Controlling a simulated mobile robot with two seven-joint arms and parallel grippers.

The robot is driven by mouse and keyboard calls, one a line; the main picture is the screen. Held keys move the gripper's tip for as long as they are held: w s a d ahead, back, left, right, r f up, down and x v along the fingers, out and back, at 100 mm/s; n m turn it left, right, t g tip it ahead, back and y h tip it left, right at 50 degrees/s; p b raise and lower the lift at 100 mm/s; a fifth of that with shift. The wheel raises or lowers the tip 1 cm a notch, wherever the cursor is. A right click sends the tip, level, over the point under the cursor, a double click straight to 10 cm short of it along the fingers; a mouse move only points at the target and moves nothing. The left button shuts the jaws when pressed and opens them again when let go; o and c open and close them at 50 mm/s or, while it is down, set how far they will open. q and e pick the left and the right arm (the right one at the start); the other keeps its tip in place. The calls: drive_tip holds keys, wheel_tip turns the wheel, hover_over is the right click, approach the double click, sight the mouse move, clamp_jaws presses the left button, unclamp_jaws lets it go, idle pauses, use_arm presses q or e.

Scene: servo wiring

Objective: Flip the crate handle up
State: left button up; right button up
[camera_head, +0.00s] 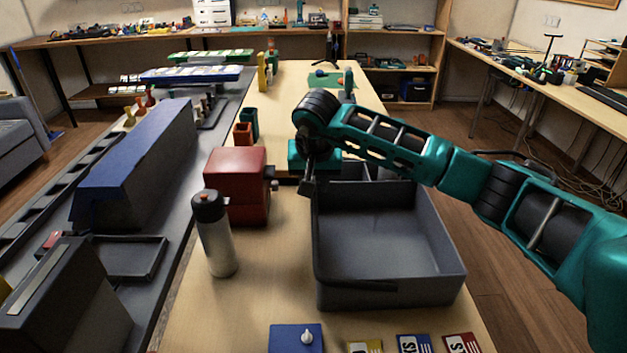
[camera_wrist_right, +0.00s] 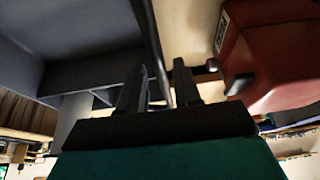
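The open grey crate (camera_head: 440,240) stands on the wooden table, right of centre in the head view; its wall shows in the wrist view (camera_wrist_right: 85,85). A dark bar (camera_head: 350,285) along its front wall looks like the handle, lying low. My right gripper (camera_head: 308,188) is at the crate's back left corner, partly hidden by its own wrist. In the wrist view its two fingers (camera_wrist_right: 163,85) stand apart. A thin dark bar or rim (camera_wrist_right: 152,40) runs between them; I cannot tell which it is, and no firm grip shows. My left gripper is out of view.
A red machine (camera_head: 236,180), close to the gripper in the wrist view (camera_wrist_right: 275,60), stands left of the crate. A grey bottle (camera_head: 214,240) stands in front of it. A blue box (camera_head: 290,340) and several small packets lie at the front edge.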

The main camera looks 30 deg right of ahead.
clamp_jaws()
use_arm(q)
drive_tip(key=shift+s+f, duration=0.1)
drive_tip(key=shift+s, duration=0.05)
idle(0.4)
